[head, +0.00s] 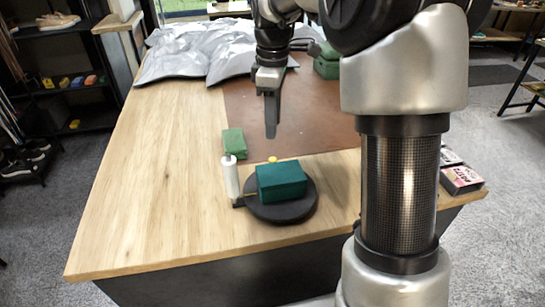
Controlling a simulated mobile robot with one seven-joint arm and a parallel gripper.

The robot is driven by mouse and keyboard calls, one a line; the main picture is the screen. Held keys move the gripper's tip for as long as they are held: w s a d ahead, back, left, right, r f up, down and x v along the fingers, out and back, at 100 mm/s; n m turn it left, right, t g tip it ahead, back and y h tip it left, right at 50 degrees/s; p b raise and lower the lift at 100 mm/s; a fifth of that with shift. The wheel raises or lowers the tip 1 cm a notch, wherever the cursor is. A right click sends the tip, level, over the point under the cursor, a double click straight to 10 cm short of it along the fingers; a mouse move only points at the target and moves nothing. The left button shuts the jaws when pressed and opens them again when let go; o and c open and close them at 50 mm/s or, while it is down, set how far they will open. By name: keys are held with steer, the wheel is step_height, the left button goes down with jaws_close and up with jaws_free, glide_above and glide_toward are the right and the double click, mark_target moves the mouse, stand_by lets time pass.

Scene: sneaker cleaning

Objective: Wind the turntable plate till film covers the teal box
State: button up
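The teal box (282,182) lies on the round black turntable plate (285,214) near the front of the wooden table. A white upright film roll (230,178) stands just left of the plate on a small black base. A thin yellowish strip (250,195) shows between the roll's base and the box. A small yellow knob (272,159) shows just behind the box; what it is fixed to is hidden. I cannot make out film on the box. My gripper (271,134) points down above and behind the knob, apart from it. Its fingers overlap in this view, hiding any gap.
A green block (234,142) stands behind the film roll. A brown mat (310,110) covers the table's middle. Crumpled grey sheeting (195,50) lies at the back, with green boxes (327,62) beside it. Small dark boxes (461,180) sit at right. The table's left side is clear.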

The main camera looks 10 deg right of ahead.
mark_target(273, 159)
step_height(273, 159, down, 11)
steer(key=shift+r+b, duration=0.1)
steer(key=shift+b, duration=0.65)
jaws_close()
